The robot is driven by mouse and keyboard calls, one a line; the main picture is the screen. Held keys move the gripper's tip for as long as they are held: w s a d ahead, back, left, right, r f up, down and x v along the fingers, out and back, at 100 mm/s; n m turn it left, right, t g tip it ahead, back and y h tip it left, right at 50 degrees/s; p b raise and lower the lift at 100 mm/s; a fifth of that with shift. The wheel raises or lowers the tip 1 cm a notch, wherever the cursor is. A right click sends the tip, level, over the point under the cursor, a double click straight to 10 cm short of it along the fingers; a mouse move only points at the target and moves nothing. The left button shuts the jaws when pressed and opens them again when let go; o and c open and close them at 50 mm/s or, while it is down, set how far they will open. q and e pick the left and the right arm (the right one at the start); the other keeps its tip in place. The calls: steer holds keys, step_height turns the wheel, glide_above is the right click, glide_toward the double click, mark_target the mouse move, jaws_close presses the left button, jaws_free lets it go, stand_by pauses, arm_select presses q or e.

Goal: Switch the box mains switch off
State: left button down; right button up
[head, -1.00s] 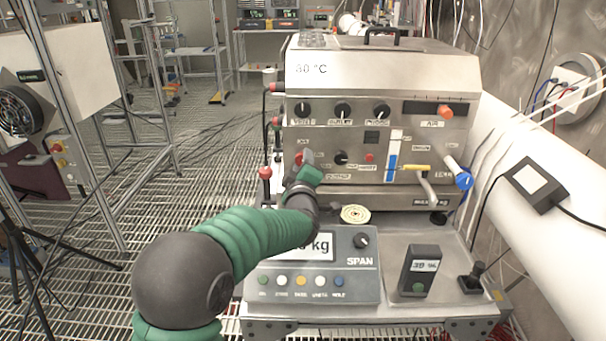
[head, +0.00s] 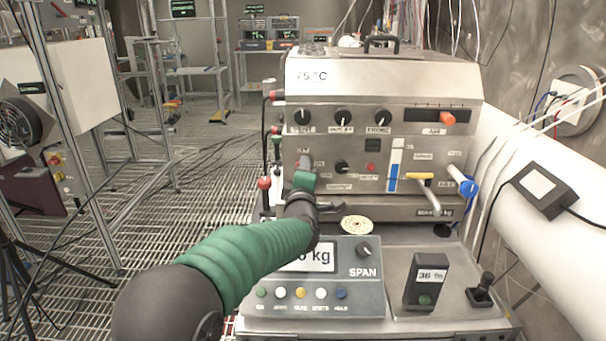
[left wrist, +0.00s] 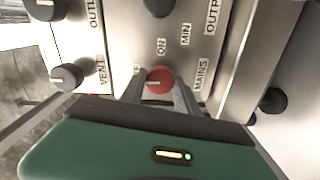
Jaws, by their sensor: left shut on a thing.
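The box (head: 450,160) is a steel cabinet with black knobs and labels on its front. Its mains switch is a round red knob in the left wrist view (left wrist: 159,78), beside a "MAINS" label. A pale line on the knob points left in that view, towards a partly hidden label; "ON" is above it. My left gripper (left wrist: 158,92) has one finger on each side of the knob and is shut on it. In the head view my left gripper (head: 304,165) is at the panel's lower left and hides the switch. My right gripper is not in view.
A scale panel marked "SPAN" (head: 362,290) lies below my left arm. A yellow-handled valve (head: 420,177) and a blue knob (head: 468,187) are at the box's right. A black meter (head: 427,282) and a joystick (head: 482,289) stand in front. A white pipe (head: 510,170) runs at right.

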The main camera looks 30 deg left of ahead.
arm_select(q)
steer(key=shift+f, duration=0.3)
steer(key=c, duration=1.3)
jaws_free()
steer(key=o, duration=0.4)
steer(key=shift+r, duration=0.1)
steer(key=p+v, duration=0.1)
steer(key=v, duration=1.6)
steer(key=shift+w, duration=0.15)
